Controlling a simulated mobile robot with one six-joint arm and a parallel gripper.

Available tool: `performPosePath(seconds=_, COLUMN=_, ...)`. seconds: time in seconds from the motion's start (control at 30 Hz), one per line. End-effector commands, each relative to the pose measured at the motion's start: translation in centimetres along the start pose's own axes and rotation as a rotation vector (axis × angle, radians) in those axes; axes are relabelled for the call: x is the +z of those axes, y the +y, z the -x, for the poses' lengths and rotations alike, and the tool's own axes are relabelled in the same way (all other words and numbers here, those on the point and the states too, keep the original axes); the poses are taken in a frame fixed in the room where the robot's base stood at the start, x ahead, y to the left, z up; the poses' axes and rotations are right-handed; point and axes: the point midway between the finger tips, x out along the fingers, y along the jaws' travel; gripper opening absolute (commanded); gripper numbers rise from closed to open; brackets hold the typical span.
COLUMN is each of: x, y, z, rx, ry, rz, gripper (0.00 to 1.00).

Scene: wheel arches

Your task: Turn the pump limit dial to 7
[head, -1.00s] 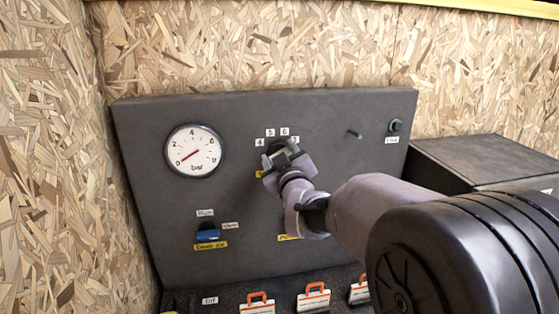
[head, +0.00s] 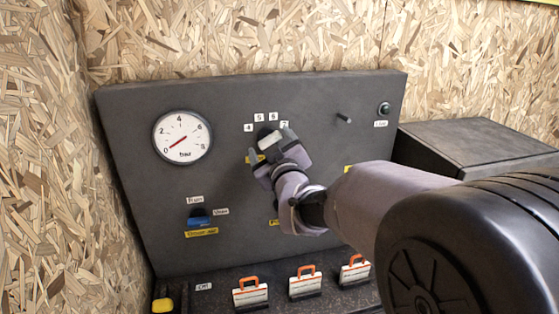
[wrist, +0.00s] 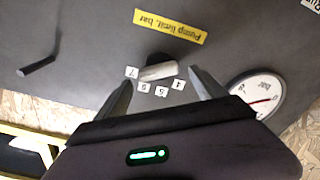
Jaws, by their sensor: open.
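The pump limit dial is a black knob with a pale grip bar; it is in the head view (head: 268,138) and the wrist view (wrist: 158,70). Labels 4, 5, 6 and 7 (wrist: 131,72) arc around it. The bar lies slantwise, and one end appears to point close to 7. My gripper (head: 270,146) is in front of the dial with its jaws spread and empty. In the wrist view the fingertips (wrist: 160,78) lie on either side of the dial, with a visible gap to it. The yellow "Pump limit, bar" label (wrist: 170,27) is by the dial.
A round pressure gauge (head: 182,138) is left of the dial, its needle near 0. A blue-handled switch (head: 199,217) is below it. A peg lever (head: 344,118) and a small knob (head: 384,108) are to the right. Several orange-handled clips line the bottom ledge.

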Motion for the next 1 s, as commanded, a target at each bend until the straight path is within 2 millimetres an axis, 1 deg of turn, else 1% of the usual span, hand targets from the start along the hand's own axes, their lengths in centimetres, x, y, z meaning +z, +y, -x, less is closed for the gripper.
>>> performPosePath(seconds=0.03, x=-0.1, y=0.1, z=1.5, rx=0.000, ry=0.000, rz=-0.001, gripper=0.80)
performPosePath(seconds=0.17, x=-0.2, y=0.1, z=5.8, rx=0.000, ry=0.001, rz=0.001, gripper=0.80)
performPosePath(seconds=0.2, x=-0.2, y=0.1, z=7.2, rx=0.000, ry=0.001, rz=0.000, gripper=0.80)
performPosePath(seconds=0.3, x=-0.1, y=0.1, z=10.2, rx=0.000, ry=0.000, rz=-0.001, gripper=0.80)
performPosePath(seconds=0.4, x=-0.1, y=0.0, z=12.3, rx=0.000, ry=0.001, rz=0.000, gripper=0.80)
performPosePath(seconds=0.5, x=-0.1, y=0.0, z=13.7, rx=0.000, ry=0.000, rz=0.000, gripper=0.80)
performPosePath(seconds=0.57, x=-0.1, y=0.0, z=14.1, rx=0.000, ry=0.000, rz=0.000, gripper=0.80)
performPosePath(seconds=0.87, x=0.0, y=0.0, z=14.3, rx=0.000, ry=-0.003, rz=-0.002, gripper=0.80)
performPosePath(seconds=0.93, x=0.6, y=0.6, z=14.8, rx=-0.002, ry=-0.039, rz=-0.039, gripper=0.80)
performPosePath(seconds=0.97, x=1.2, y=1.0, z=15.2, rx=-0.004, ry=-0.077, rz=-0.075, gripper=0.80)
performPosePath(seconds=1.0, x=2.3, y=1.6, z=16.3, rx=-0.009, ry=-0.147, rz=-0.145, gripper=0.80)
